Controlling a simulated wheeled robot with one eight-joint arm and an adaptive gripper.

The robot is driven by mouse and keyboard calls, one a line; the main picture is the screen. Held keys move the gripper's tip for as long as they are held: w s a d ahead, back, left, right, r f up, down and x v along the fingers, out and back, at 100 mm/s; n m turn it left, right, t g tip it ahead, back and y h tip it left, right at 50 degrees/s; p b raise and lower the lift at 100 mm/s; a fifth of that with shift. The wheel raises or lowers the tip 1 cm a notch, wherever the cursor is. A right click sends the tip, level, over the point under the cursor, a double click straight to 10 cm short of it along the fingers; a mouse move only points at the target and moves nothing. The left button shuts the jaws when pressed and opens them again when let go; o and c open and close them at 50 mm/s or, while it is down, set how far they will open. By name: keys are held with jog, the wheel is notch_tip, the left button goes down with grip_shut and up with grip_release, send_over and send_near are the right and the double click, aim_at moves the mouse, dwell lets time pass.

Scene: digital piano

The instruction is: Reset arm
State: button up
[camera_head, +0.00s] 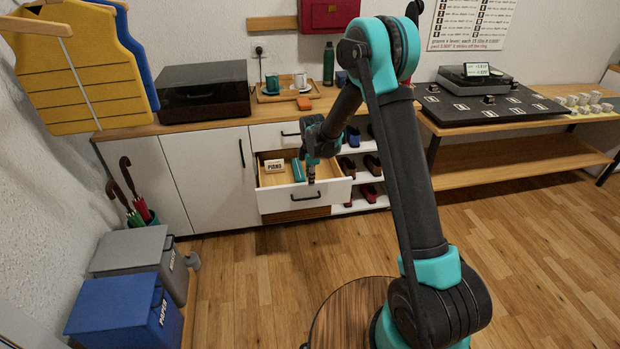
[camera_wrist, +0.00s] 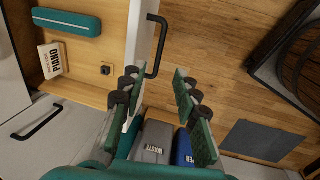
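My arm (camera_head: 400,150) reaches forward over the floor and bends down to the open drawer (camera_head: 330,190). My gripper (camera_head: 311,178) points down by the drawer's front edge. In the wrist view my gripper (camera_wrist: 157,82) has its two fingers spread, with nothing held between them. The dark drawer handle (camera_wrist: 160,45) shows just past the fingertips; whether it touches a finger I cannot tell. The drawer holds a white card marked PIANO (camera_wrist: 51,61), a teal case (camera_wrist: 67,21) and a small dark cube (camera_wrist: 105,70).
The white cabinet (camera_head: 210,175) has a dark turntable (camera_head: 204,90) and a tray with cups (camera_head: 285,92) on top. Shoes stand in the rack (camera_head: 363,180) right of the drawer. Grey and blue bins (camera_head: 125,300) stand at lower left. The wooden floor (camera_head: 530,240) at right is clear.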

jog(key=s+d+r+m, duration=1)
jog(key=s+d+r, duration=0.25)
jog(key=d, duration=0.45)
jog(key=s+d+m+t, duration=0.1)
jog(key=s+d+m, duration=0.4)
jog(key=s, duration=0.5)
jog(key=s+d+m+t, duration=0.1)
jog(key=s+d+m, duration=0.4)
jog(key=s, duration=0.6)
jog(key=shift+f+m+h, duration=0.3)
jog(key=shift+f+m, duration=0.15)
jog(key=shift+m, duration=0.05)
